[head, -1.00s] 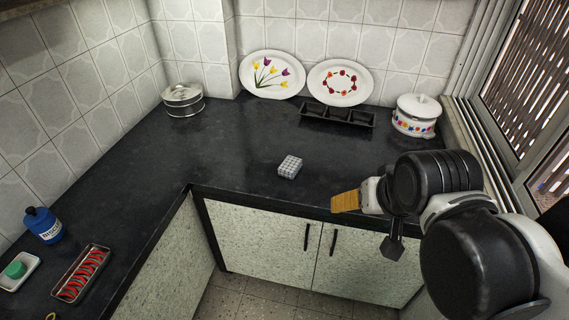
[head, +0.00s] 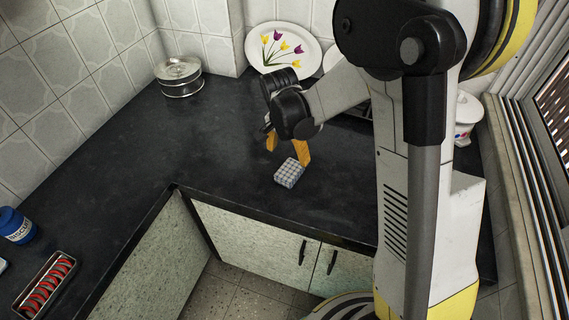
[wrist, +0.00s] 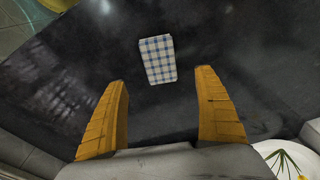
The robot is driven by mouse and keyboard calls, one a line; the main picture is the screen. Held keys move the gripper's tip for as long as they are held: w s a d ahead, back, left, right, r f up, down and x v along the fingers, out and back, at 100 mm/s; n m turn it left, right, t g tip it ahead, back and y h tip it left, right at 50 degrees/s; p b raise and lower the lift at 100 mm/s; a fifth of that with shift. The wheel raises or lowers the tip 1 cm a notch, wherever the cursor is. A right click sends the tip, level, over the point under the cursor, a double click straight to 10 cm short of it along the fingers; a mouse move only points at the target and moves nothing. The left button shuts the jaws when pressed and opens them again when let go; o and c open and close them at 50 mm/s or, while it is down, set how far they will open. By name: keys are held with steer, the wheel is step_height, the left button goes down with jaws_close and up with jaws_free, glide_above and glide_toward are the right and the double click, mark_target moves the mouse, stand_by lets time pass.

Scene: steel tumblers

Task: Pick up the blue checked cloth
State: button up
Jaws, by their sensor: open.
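The blue checked cloth (head: 289,174) is a small folded block, white with blue checks, lying on the dark countertop near its front edge. In the wrist view the cloth (wrist: 158,59) lies beyond the fingertips, between their lines and a little left of the middle. My gripper (head: 287,145) has orange fingers spread apart and empty, above and just behind the cloth in the head view. Both fingers of my gripper (wrist: 164,85) show in the wrist view, apart from the cloth.
A steel container (head: 180,78) and a tulip plate (head: 283,48) stand at the back. A blue jar (head: 15,226) and a tray of red items (head: 45,284) are at the left. A white pot (head: 467,115) is partly hidden at the right. The counter left of the cloth is clear.

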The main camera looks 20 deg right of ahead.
mark_target(289, 170)
steer(key=f+b, duration=0.1)
steer(key=f, duration=0.2)
steer(key=f+b, duration=0.2)
steer(key=f, duration=0.1)
steer(key=d+f+b, duration=0.1)
steer(key=f, duration=0.3)
steer(key=shift+w, duration=0.3)
steer(key=shift+a+r, duration=0.1)
steer(key=shift+r, duration=0.05)
steer(key=c, duration=1.1)
